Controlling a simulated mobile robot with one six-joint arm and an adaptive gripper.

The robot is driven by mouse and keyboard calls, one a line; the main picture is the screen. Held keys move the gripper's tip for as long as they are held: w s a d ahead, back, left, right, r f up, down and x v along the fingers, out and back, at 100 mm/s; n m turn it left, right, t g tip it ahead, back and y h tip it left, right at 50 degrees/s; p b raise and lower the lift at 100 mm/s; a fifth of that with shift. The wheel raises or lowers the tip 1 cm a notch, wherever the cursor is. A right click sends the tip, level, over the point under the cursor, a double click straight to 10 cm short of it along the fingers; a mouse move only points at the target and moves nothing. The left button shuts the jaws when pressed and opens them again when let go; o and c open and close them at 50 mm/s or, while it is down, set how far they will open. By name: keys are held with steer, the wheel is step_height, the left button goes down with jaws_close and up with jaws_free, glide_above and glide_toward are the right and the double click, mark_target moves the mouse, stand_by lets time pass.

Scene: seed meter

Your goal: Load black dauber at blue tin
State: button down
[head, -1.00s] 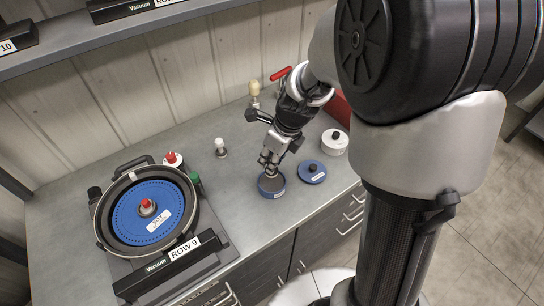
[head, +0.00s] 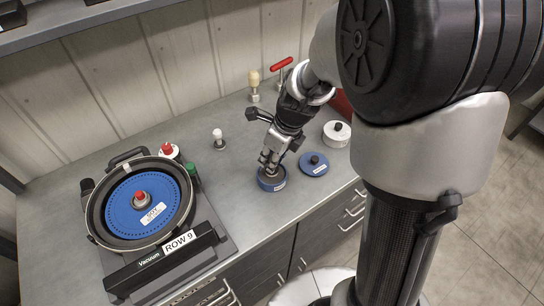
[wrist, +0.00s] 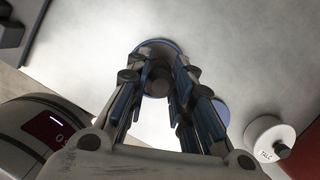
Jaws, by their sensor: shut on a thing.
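My gripper (head: 268,162) points down over the open blue tin (head: 272,186), its fingers closed together. In the wrist view, the fingers are shut on a dark round piece, the black dauber (wrist: 157,82). The fingers hide much of the dauber. The rim of the blue tin (wrist: 168,42) shows just beyond it. The dauber is over or inside the tin's mouth; I cannot tell if it touches the contents. The tin's blue lid (head: 313,170) with a black knob lies flat on the bench to the tin's right.
A white talc tin (head: 335,138) with a black knob stands beyond the lid. A white-knobbed tool (head: 218,138) and a tan-knobbed tool (head: 254,87) stand behind. The seed meter (head: 140,210) with its blue plate is left. Bench in front of the tin is clear.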

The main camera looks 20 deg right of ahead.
steer(key=shift+f+b, duration=0.3)
steer(key=shift+f, duration=0.25)
stand_by(0.4)
steer(key=shift+s+f+p, duration=0.1)
steer(key=shift+s+p, duration=0.05)
steer(key=shift+p, duration=0.15)
stand_by(1.4)
step_height(320, 180, up, 7)
steer(key=p, duration=0.8)
stand_by(0.9)
